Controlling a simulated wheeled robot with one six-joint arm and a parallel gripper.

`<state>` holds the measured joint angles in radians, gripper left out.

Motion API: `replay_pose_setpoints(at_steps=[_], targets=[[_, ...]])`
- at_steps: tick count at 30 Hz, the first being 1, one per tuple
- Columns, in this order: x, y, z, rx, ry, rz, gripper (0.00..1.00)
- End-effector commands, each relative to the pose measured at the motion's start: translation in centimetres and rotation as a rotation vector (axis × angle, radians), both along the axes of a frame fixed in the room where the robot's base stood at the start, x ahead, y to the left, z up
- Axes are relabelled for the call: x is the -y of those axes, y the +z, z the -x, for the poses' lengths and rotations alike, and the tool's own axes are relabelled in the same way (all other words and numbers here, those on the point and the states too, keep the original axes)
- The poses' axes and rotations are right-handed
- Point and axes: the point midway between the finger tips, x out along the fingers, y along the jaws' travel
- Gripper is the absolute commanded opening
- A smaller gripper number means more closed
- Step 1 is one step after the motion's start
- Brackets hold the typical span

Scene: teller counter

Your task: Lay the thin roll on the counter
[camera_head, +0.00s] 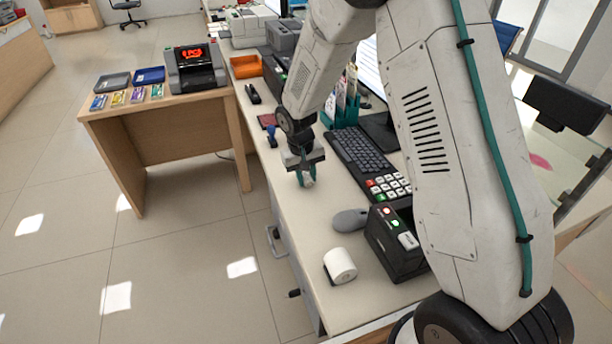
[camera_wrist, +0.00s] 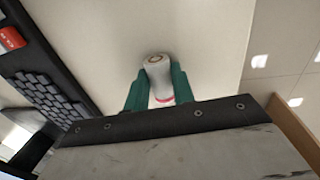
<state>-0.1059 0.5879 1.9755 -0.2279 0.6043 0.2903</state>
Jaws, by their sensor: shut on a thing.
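My gripper (camera_head: 305,178) is over the beige counter (camera_head: 312,226), left of the keyboard, pointing down. In the wrist view its two green fingers (camera_wrist: 158,88) are shut on a thin white roll (camera_wrist: 157,66). The roll's round end with a brown core faces the wrist camera, and a pink-red band shows near its lower part. In the head view only a small pale bit of the thin roll (camera_head: 308,182) shows between the fingertips. I cannot tell whether the roll touches the counter.
A thick white roll (camera_head: 340,265) is near the counter's front. A grey mouse (camera_head: 349,220), a black keyboard (camera_head: 366,160) and a black card device (camera_head: 396,242) are to the right. Bare counter lies around and in front of my gripper; its left edge is close.

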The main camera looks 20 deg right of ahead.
Motion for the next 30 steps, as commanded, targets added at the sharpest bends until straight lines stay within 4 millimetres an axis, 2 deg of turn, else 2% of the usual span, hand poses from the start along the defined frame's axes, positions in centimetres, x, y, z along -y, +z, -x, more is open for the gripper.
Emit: replay_pose_setpoints(at_steps=[7, 20, 21, 22, 30], targets=[[0.0, 0.0, 0.0, 0.001, 0.0, 0.0, 0.04], [0.0, -1.5, 0.1, -0.003, 0.001, -0.001, 0.03], [0.0, -1.5, 0.2, -0.003, 0.001, -0.001, 0.27], [0.0, -1.5, 0.2, -0.003, 0.001, -0.001, 0.34], [-0.1, -1.3, 0.2, -0.003, 0.001, -0.001, 0.34]])
